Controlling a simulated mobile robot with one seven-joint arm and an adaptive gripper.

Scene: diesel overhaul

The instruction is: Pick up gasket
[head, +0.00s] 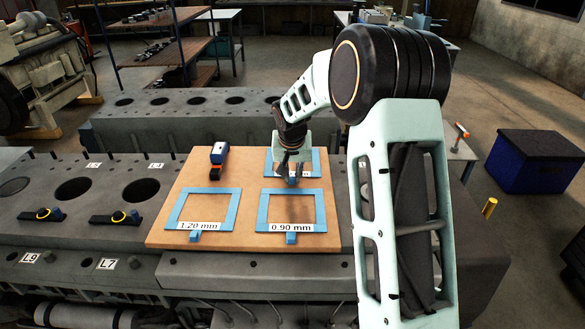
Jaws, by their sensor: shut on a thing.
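Three blue rectangular frame gaskets are in the head view, on a tan board (245,170). The front left gasket (236,211) has a label reading 1.20 mm, and the front right gasket (263,210) has one reading 0.90 mm. Each has a small blue tab at its front edge. The back gasket (317,163) is partly covered by my arm and gripper, and its label is not readable. My gripper (291,174) points down at the front edge of the back gasket and is shut on it near its tab. I cannot tell whether it is lifted off the board.
The board lies on a grey engine block with round bores (140,190). Two dark clamps with yellow rings (118,217) lie on the left. A second block (180,112) stands behind. A blue box (535,162) is on the right floor.

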